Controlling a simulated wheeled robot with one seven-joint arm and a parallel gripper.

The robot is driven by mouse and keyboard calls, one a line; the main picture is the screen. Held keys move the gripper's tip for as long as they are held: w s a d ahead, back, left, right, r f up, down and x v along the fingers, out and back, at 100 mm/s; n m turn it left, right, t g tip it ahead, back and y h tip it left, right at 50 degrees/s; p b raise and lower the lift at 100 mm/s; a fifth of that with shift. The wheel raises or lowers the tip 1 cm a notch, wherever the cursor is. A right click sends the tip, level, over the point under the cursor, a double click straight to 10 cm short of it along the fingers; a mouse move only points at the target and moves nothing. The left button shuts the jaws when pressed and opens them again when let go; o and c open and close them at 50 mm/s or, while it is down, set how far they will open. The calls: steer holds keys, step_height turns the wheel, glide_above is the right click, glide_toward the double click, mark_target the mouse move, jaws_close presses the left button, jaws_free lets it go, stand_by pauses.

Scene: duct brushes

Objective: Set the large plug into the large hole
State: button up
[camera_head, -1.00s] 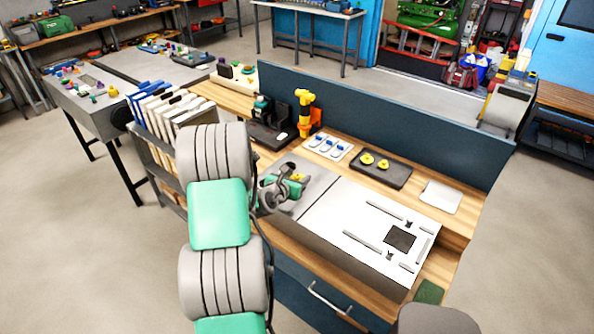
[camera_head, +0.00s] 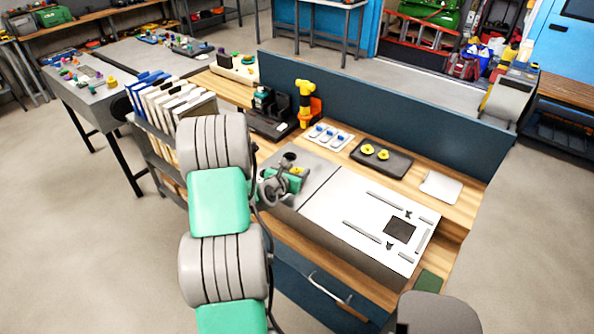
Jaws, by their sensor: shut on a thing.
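My gripper (camera_head: 291,178) is low over the grey left part of the bench top, seen from behind and above. Its fingers are small and partly hidden by my own wrist. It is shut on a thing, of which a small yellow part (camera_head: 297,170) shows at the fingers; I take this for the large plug. A dark round spot (camera_head: 289,156) shows just beyond the fingers, perhaps the large hole; I cannot tell whether plug and hole touch. Two yellow pieces (camera_head: 368,150) sit on a black tray (camera_head: 397,167) at the back.
A white panel (camera_head: 340,207) with slots and a dark square opening (camera_head: 399,229) lies to the right. Binders (camera_head: 172,105) are at left.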

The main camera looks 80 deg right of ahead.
mark_target(296, 170)
stand_by(0.8)
steer(key=shift+r, duration=0.8)
stand_by(0.4)
steer(key=shift+r, duration=0.8)
steer(key=o, duration=1)
steer(key=shift+v, duration=5.5)
